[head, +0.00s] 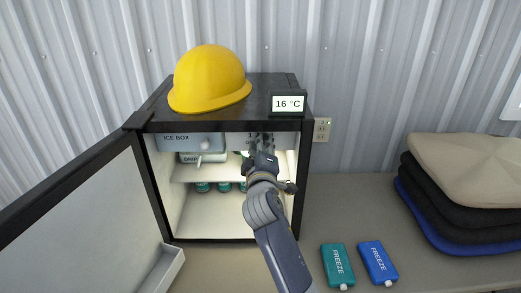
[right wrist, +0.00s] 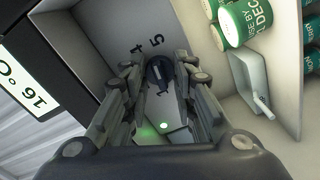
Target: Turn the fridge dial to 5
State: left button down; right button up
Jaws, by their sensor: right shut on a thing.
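The small black fridge (head: 172,205) stands open on the counter, its door (head: 90,215) swung out to the left. My right gripper (head: 261,143) reaches into the upper right of the interior and hides the dial in the head view. In the right wrist view the dark round dial (right wrist: 158,74) sits between the fingertips of my right gripper (right wrist: 160,78), which is shut on it. Printed numbers 4 and 5 show beside the dial, and a 1 shows near its lower edge. The dial's pointer setting cannot be made out. My left gripper is in neither view.
A display (head: 288,103) on the fridge reads 16 °C, beside a yellow hard hat (head: 210,78). The ice box (head: 185,142) and green cans (head: 203,187) are inside. Two freeze packs (head: 338,265) (head: 378,262) and stacked cushions (head: 460,190) lie to the right.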

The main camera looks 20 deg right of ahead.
jog(key=shift+m, duration=0.6)
jog(key=o, duration=1.1)
jog(key=shift+c, duration=0.2)
